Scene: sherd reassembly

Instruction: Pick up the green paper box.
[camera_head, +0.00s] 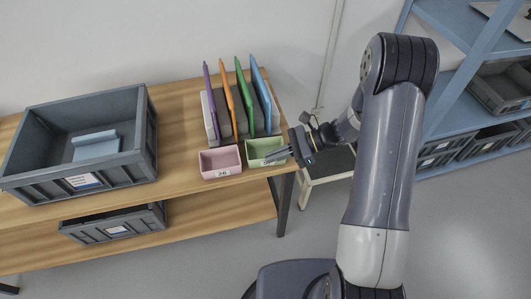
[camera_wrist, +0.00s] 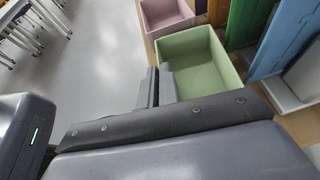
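The green paper box (camera_head: 265,147) is an open, empty tray at the right front edge of the wooden table, standing upright. In the wrist view it (camera_wrist: 205,62) lies just beyond my fingers. My gripper (camera_head: 277,156) reaches in from the right to the box's near right side. In the wrist view the two fingers of my gripper (camera_wrist: 159,86) are close together at the box's near wall, one outside and one on the inner side. They look shut on the thin wall, though the contact itself is hidden. The box looks level with the table, not clearly raised.
A pink box (camera_head: 220,161) stands left of the green one. Purple, orange, green and blue folders (camera_head: 244,96) stand upright behind them. A large grey crate (camera_head: 148,133) with a blue-grey item inside is on the left. A blue shelf (camera_head: 470,60) stands at right.

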